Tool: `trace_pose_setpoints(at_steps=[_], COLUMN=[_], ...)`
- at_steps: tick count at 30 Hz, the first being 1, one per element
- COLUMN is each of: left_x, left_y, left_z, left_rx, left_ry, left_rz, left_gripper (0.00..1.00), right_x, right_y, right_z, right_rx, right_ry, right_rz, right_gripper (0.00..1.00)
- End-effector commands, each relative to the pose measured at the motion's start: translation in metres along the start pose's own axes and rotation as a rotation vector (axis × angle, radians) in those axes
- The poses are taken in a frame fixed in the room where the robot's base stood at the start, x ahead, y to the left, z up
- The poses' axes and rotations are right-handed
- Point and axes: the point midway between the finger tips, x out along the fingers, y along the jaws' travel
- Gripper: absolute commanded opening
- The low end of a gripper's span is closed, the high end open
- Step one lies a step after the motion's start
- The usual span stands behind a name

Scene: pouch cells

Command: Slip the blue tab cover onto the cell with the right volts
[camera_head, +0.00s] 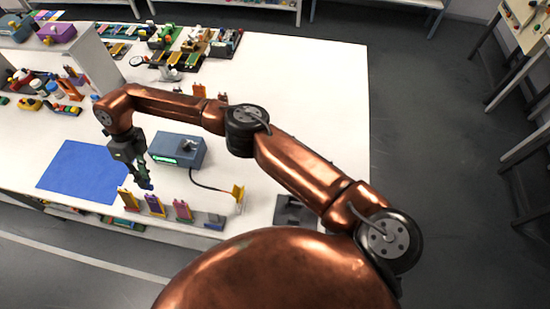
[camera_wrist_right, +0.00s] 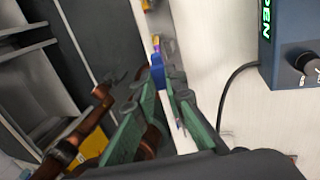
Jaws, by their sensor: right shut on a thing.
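My right gripper (camera_head: 144,182) is over the front of the white table, pointing down. In the right wrist view its green fingers (camera_wrist_right: 158,92) are shut on the blue tab cover (camera_wrist_right: 158,68). In the head view the cover shows only as a small blue patch at the fingertips. Several pouch cells stand in a row near the front edge: an orange-yellow one (camera_head: 129,200), a purple one (camera_head: 154,205) and a pink one (camera_head: 184,210). The gripper is just above and between the first two. Whether the cover touches a cell I cannot tell. My left gripper is out of view.
A blue-grey meter (camera_head: 178,150) with a green display stands behind the row; in the wrist view its display ends in "PEN". Its cable leads to a yellow-topped stand (camera_head: 238,194). A blue mat (camera_head: 80,172) lies left. Crowded trays (camera_head: 195,45) stand behind.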

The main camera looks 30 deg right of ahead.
Motion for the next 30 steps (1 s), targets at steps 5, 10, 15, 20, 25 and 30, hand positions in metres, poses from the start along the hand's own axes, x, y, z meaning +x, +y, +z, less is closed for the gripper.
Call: trace_pose_setpoints(at_steps=[5, 10, 15, 20, 25, 30], left_x=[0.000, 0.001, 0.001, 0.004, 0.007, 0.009], left_y=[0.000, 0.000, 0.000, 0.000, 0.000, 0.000], left_z=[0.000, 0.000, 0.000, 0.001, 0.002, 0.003], left_rx=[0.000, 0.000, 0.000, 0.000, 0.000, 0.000], left_ry=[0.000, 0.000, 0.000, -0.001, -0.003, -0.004], left_rz=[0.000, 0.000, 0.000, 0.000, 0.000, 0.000], left_gripper=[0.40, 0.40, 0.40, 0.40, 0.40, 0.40], right_x=[0.000, 0.000, 0.001, 0.007, 0.015, 0.022], right_y=[0.000, 0.000, 0.000, 0.000, 0.000, 0.000], right_z=[0.000, -0.001, -0.001, -0.001, -0.001, -0.001], right_rx=[0.000, -0.001, -0.001, -0.001, 0.000, 0.000], right_ry=[0.000, -0.001, 0.000, 0.000, 0.000, 0.000], right_rz=[-0.001, 0.000, 0.000, 0.000, 0.001, 0.000], right_gripper=[0.01, 0.01, 0.01, 0.01, 0.01, 0.01])
